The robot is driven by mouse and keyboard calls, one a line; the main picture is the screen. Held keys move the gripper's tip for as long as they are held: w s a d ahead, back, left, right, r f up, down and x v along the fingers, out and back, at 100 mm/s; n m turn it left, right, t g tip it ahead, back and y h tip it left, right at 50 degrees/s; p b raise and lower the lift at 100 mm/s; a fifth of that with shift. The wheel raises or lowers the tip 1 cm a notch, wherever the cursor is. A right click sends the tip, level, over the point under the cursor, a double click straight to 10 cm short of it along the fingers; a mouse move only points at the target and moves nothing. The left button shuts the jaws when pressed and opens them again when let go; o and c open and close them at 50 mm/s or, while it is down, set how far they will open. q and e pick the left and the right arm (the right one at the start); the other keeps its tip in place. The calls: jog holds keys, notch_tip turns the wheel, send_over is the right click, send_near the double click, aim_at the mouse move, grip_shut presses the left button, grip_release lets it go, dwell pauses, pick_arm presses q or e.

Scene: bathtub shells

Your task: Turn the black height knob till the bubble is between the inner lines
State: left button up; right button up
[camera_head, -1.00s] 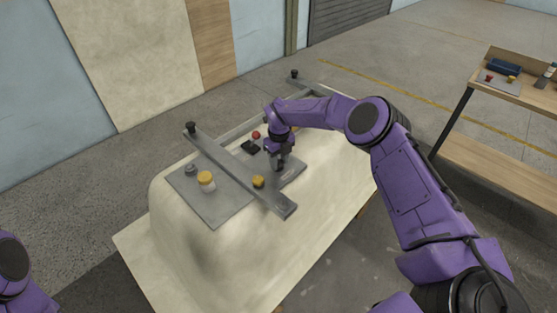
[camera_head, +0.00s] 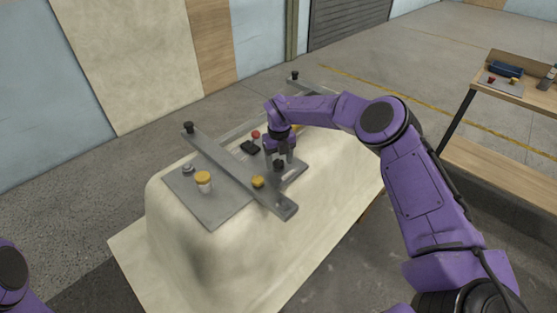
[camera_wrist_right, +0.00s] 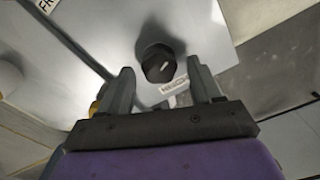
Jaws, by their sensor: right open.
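The black height knob (camera_wrist_right: 158,64) shows in the right wrist view as a dark faceted knob with a short white mark on its face. A partly covered white label (camera_wrist_right: 176,92) lies beside it on the grey plate. My right gripper (camera_wrist_right: 160,70) is open, its two fingers on either side of the knob with gaps showing. In the head view my right gripper (camera_head: 279,158) points down at the grey plate, its fingers apart. I cannot make out the bubble or its lines in either view. My left gripper is out of view; only part of the left arm shows.
A grey metal frame with a long bar (camera_head: 235,165) crosses the pale shell (camera_head: 165,220). A yellow-capped jar (camera_head: 204,182), a yellow piece (camera_head: 258,182), a red piece (camera_head: 255,134) and a small black block (camera_head: 250,147) are near the gripper. A wooden bench (camera_head: 500,160) stands at right.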

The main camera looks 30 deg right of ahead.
aim_at(279, 163)
notch_tip(279, 163, up, 11)
jog(key=b, duration=0.2)
jog(key=shift+f, duration=0.2)
dwell(0.7)
